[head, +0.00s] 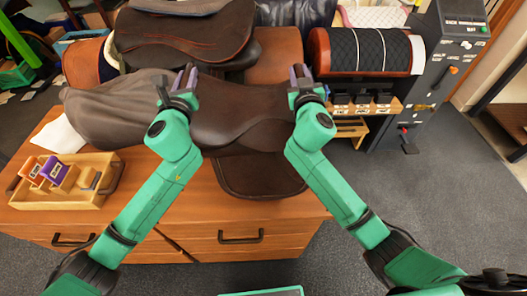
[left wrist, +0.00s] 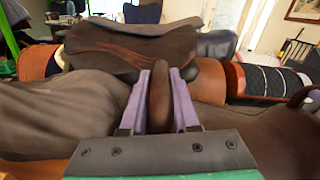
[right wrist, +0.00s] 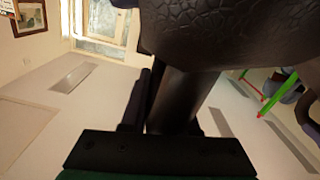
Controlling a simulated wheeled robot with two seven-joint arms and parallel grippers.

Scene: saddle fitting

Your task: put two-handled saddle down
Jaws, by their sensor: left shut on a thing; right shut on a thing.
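The two-handled saddle (head: 240,112) is dark brown leather and spans between my two grippers above the wooden cabinet, its flap (head: 258,178) toward the cabinet's front. My left gripper (head: 184,80) is shut on a brown handle, which stands between purple fingers in the left wrist view (left wrist: 159,105). My right gripper (head: 299,78) is shut on the other end; the right wrist view shows a dark bar (right wrist: 180,100) between its fingers, beneath a dark textured surface (right wrist: 215,30). I cannot tell whether the saddle touches anything below.
A grey-brown draped form (head: 112,110) lies left of the saddle. Another dark saddle (head: 185,40) stands behind. A tray with coloured items (head: 70,198) sits on the cabinet (head: 160,215) at left. A quilted black roll (head: 365,52) and grey machine (head: 430,75) stand at right.

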